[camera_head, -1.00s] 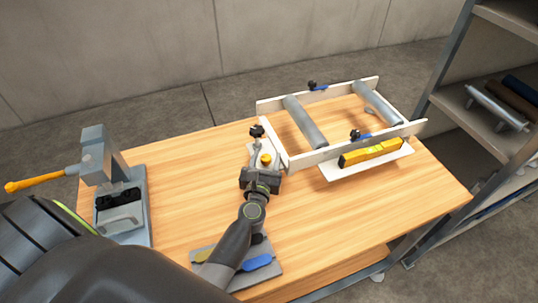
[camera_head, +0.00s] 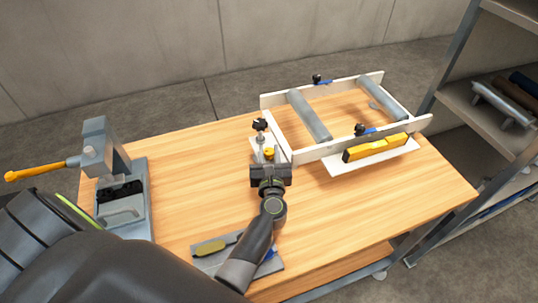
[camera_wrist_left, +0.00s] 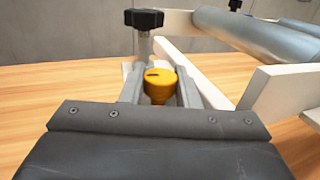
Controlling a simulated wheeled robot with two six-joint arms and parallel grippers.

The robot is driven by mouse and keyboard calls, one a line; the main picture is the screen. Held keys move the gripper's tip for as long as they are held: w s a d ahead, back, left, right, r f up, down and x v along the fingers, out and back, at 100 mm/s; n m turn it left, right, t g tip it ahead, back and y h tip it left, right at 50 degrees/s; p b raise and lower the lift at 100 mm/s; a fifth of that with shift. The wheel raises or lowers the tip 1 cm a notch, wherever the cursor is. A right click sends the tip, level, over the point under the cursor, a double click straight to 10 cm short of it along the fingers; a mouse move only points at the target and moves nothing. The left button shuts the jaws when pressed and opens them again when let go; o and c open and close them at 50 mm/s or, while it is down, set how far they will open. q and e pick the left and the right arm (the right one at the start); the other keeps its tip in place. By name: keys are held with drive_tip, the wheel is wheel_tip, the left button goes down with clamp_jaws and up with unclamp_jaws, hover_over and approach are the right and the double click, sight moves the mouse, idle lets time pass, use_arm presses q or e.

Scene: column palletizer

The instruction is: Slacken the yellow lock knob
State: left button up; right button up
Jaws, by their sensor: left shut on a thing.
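The yellow lock knob (camera_wrist_left: 160,86) stands upright between the two fingers of my left gripper (camera_wrist_left: 160,88) in the left wrist view. It has a dark slot mark on its top. My left gripper is shut on it. In the head view the knob (camera_head: 269,152) shows just beyond my left gripper (camera_head: 269,160). Behind it a post with a black star knob (camera_wrist_left: 144,19) rises; this black knob (camera_head: 260,124) also shows in the head view. The base under the yellow knob is mostly hidden by the gripper. My right gripper is not in view.
A white-railed roller frame (camera_head: 290,155) stands right of the knob, close to my left gripper. A yellow level (camera_head: 375,148) lies along its near side. A grey press with an orange handle (camera_head: 35,173) stands at the left. Bare wood (camera_head: 195,185) lies between.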

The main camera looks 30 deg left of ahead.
sight(269, 151)
use_arm(q)
drive_tip(key=shift+y, duration=0.3)
drive_tip(key=o, duration=0.9)
wheel_tip(269, 151, up, 10)
drive_tip(key=shift+r+p, duration=0.1)
drive_tip(key=shift+p, duration=1.15)
